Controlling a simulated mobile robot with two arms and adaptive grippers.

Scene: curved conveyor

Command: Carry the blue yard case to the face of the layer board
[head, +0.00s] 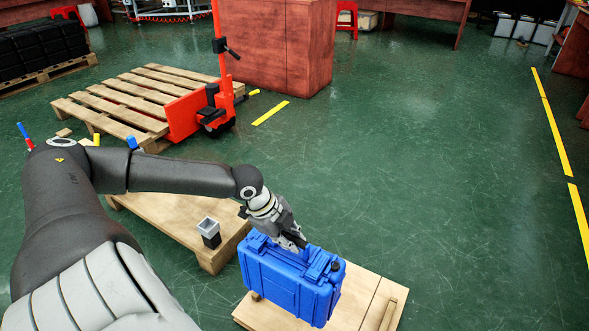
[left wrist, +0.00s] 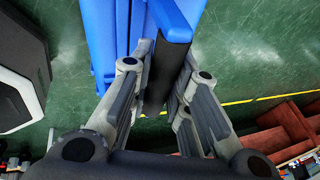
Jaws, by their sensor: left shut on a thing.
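The blue yard case (head: 288,283) stands upright over a light wooden board (head: 360,312) at the bottom centre of the head view. I cannot tell if it rests on the board or hangs just above it. My left gripper (head: 296,241) is at the top of the case, shut on its handle. In the left wrist view the fingers (left wrist: 160,85) close around a dark grip part, with the blue case (left wrist: 105,40) beyond them. The board's face is partly hidden behind the case. My right gripper is not in view.
A low wooden platform (head: 165,212) bears a small grey-and-black block (head: 209,232) left of the case. Behind are a pallet (head: 125,98) and an orange pallet truck (head: 200,110). A red-brown cabinet (head: 275,45) stands farther back. The green floor to the right is open.

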